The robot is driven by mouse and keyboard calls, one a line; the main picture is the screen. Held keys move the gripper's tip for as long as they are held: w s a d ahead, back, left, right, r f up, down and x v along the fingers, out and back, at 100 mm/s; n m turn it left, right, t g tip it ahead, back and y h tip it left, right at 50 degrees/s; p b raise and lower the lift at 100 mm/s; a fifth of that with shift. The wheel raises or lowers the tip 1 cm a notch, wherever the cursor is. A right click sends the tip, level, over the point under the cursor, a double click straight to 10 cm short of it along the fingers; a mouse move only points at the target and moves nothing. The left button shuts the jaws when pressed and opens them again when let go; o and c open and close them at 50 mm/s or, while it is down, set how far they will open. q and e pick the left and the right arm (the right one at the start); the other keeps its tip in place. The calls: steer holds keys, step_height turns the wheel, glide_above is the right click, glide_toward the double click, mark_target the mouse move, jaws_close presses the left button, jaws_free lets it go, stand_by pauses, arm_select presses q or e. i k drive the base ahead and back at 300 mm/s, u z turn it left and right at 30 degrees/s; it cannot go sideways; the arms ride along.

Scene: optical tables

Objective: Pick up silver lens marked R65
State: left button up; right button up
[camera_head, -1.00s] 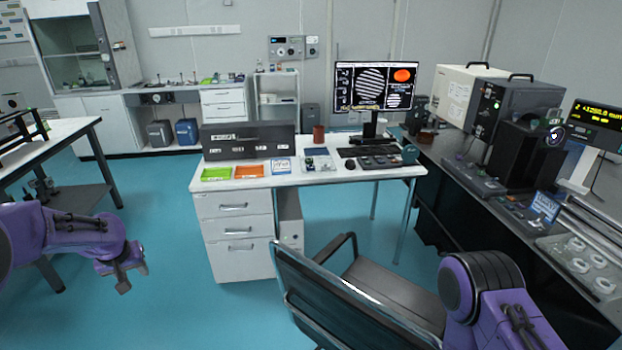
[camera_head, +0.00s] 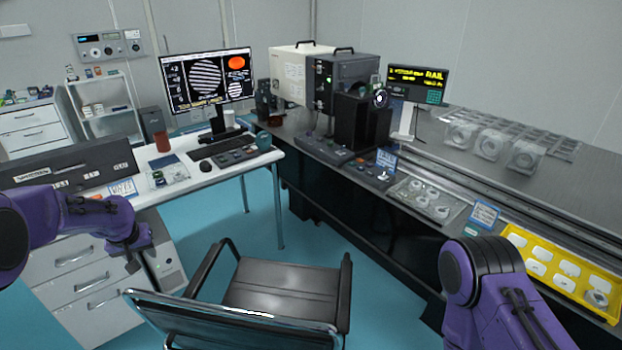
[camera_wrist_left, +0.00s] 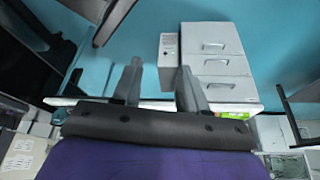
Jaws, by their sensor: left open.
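No marking R65 can be read in either view, so I cannot tell which lens it is. Several round lens-like pieces sit in a clear tray (camera_head: 403,190) on the dark bench at the right. A yellow tray (camera_head: 517,238) with white pads holds at least one round silvery piece (camera_head: 596,298) at its near right end. My left gripper (camera_head: 133,262) is open and empty at the left, far from these trays. Its two spread fingers also show in the left wrist view (camera_wrist_left: 159,86). My right arm shows at the lower right, but its gripper is out of view.
A black chair (camera_head: 285,290) stands between me and the bench. A white desk (camera_head: 209,175) with drawers is at the left, near my left gripper. Clear cases with round parts (camera_head: 490,143) stand farther back on the bench. Blue floor is free beside the chair.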

mark_target(421, 201)
steer(key=z, duration=1.7)
steer(key=i, duration=1)
